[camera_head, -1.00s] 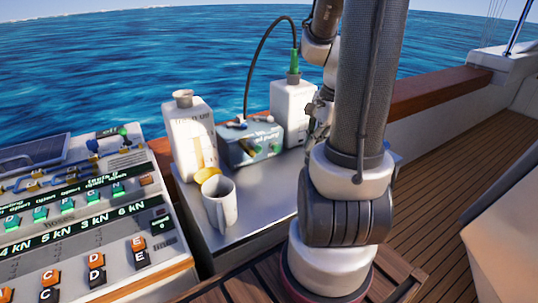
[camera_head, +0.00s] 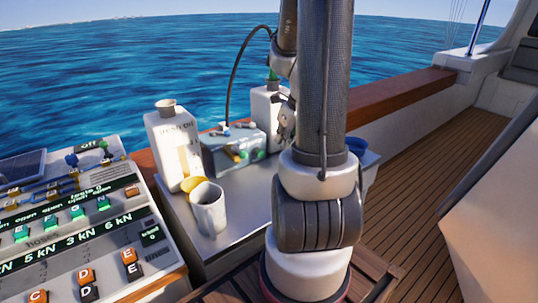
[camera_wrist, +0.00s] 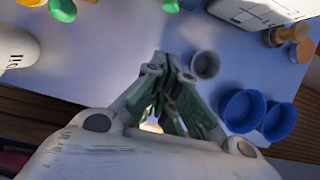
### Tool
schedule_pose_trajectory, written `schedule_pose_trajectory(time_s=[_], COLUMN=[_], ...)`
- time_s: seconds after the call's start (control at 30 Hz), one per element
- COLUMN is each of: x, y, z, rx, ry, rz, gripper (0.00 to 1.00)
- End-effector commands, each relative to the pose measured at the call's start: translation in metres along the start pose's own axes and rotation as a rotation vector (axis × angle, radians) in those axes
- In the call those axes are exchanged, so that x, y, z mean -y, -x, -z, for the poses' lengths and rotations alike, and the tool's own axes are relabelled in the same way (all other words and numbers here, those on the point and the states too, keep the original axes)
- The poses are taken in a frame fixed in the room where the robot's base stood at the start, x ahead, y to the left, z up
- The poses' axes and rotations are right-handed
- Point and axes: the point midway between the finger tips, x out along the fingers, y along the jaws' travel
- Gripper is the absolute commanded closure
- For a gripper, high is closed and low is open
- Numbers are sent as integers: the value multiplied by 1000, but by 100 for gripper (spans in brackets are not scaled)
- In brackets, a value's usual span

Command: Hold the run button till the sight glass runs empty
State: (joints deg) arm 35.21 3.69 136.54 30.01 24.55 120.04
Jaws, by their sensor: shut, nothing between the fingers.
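The pump box (camera_head: 229,148) is a small grey-blue unit on the side table, with yellow and green round controls on its front. I cannot tell which is the run button. The white fresh-oil jug (camera_head: 178,140) stands left of it with a yellowish upright strip (camera_head: 185,162), possibly the sight glass. A second white jug (camera_head: 267,113) stands behind the box, with a dark hose from its green cap. My gripper (camera_head: 285,125) is right of the box, partly behind my arm. In the wrist view my gripper (camera_wrist: 163,75) is shut and empty above the table; green knobs (camera_wrist: 62,10) show top left.
A grey mug (camera_head: 209,212) and a yellow cap (camera_head: 202,185) are at the table's front. Blue cups (camera_wrist: 241,110) and a small grey cup (camera_wrist: 205,65) lie close right of my fingers. A control panel (camera_head: 85,220) is left; open deck (camera_head: 410,165) lies right.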

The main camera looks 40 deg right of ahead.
Motion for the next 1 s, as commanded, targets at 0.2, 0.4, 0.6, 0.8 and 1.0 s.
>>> schedule_pose_trajectory(time_s=[0.2,0.4,0.6,0.8,1.0], x=[0,0,0,-1,0], y=[-19,-61,-102,-112,-115], z=[1,1,2,-27,-37], rx=[-3,-5,-5,0,0], ry=[0,-2,-2,5,3], rz=[-3,-4,-3,-1,0], gripper=[100,100,100,100,100])
